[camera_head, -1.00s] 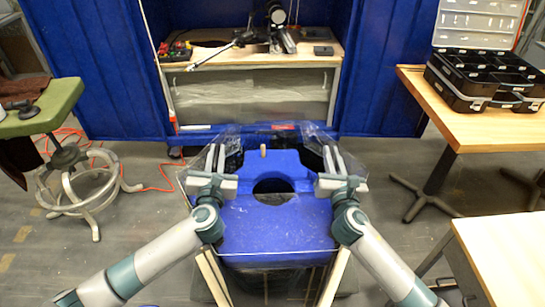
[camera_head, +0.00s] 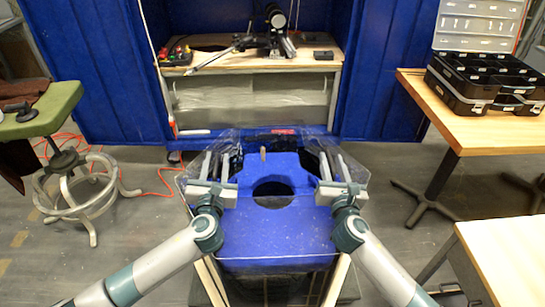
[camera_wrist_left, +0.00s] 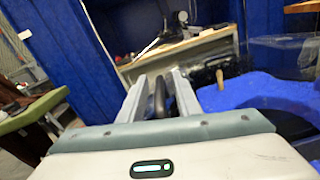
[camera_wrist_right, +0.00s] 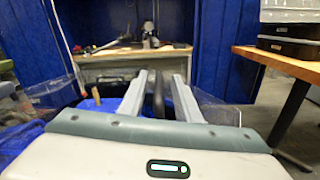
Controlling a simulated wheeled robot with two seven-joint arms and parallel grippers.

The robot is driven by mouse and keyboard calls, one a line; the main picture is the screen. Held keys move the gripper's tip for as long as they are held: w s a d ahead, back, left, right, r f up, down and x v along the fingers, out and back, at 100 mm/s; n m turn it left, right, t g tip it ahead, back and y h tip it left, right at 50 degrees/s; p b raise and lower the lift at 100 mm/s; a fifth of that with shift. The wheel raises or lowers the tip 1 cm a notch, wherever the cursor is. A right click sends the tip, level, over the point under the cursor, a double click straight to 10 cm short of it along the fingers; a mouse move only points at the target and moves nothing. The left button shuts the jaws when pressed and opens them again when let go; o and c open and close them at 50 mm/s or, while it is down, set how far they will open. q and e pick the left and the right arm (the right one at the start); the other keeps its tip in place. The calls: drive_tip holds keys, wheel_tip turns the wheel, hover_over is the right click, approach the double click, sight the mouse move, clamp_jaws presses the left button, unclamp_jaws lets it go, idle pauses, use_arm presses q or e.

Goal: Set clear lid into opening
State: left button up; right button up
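The clear lid (camera_head: 277,247) is see-through and hard to outline. It spans the top of the blue tank insert (camera_head: 280,215), which has a round dark hole (camera_head: 272,188). I cannot tell whether the lid is seated in the opening or just above it. My left gripper (camera_head: 216,165) is at the left side of the lid and my right gripper (camera_head: 334,168) at the right side. In each wrist view a dark upright bar, in the left (camera_wrist_left: 159,97) and in the right (camera_wrist_right: 158,95), stands between spread fingers, with gaps beside it.
A brown peg (camera_head: 263,154) stands at the insert's far edge. Behind is a blue cabinet with a wooden workbench (camera_head: 215,65). A wooden table (camera_head: 480,125) with a black organizer case (camera_head: 485,82) is at the right, a green stool (camera_head: 45,110) at the left.

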sight(214, 178)
use_arm(q)
drive_tip(key=s, duration=1.1)
drive_tip(key=shift+s+d, duration=0.3)
drive_tip(key=shift+d, duration=0.05)
use_arm(e)
drive_tip(key=shift+s, duration=0.1)
drive_tip(key=s, duration=1.1)
drive_tip(key=shift+s+d, duration=0.35)
drive_tip(key=shift+s, duration=0.05)
use_arm(q)
drive_tip(key=shift+f, duration=0.1)
